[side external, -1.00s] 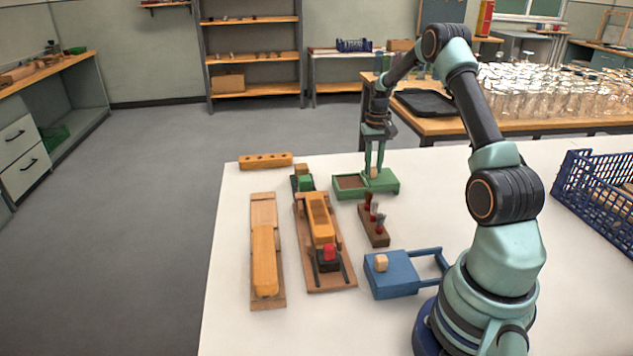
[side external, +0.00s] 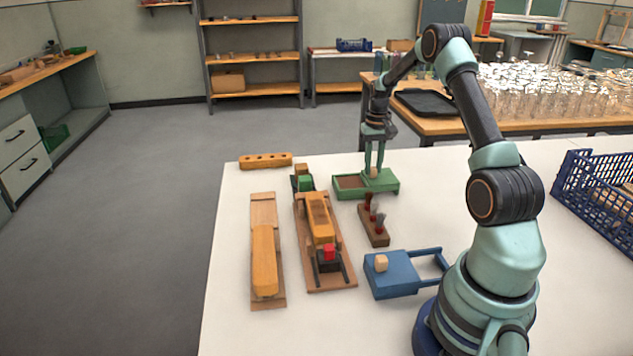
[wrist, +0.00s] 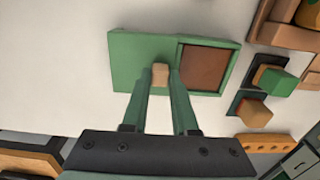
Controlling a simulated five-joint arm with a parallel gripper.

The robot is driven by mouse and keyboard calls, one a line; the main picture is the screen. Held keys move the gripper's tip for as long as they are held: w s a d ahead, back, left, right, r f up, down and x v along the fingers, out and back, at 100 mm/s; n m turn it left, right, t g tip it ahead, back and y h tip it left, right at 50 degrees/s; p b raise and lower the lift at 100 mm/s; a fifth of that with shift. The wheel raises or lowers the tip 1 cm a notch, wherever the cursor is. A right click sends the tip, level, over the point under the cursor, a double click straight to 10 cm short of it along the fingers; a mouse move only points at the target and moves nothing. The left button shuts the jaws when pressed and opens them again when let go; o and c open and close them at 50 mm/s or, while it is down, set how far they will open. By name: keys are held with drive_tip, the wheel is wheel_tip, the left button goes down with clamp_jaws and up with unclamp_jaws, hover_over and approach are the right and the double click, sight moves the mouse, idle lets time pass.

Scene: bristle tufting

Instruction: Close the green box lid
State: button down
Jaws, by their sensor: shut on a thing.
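The green box (side external: 350,194) stands at the back of the white table. Its left part is open and shows a brown inside, which also shows at the right in the wrist view (wrist: 204,67). The green lid (side external: 385,182) covers the right part of the box and bears a small tan knob (wrist: 160,75). My gripper (side external: 374,173) is over the lid, with its fingers shut on the knob from both sides. In the wrist view, my gripper (wrist: 160,80) hides part of the lid's near edge.
A dark brown block with red-based pegs (side external: 374,226) stands just in front of the box. A blue box (side external: 393,274) with a tan knob is nearer. An orange bar with holes (side external: 265,161) and a wooden fixture (side external: 322,240) lie to the left. A blue crate (side external: 600,195) is far right.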

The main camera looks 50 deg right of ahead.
drive_tip(key=w+a, duration=0.6)
drive_tip(key=shift+w+a+r, duration=0.1)
drive_tip(key=shift+w+a, duration=0.25)
drive_tip(key=shift+w, duration=0.05)
drive_tip(key=c, duration=0.7)
unclamp_jaws()
wheel_tip(320, 180, up, 12)
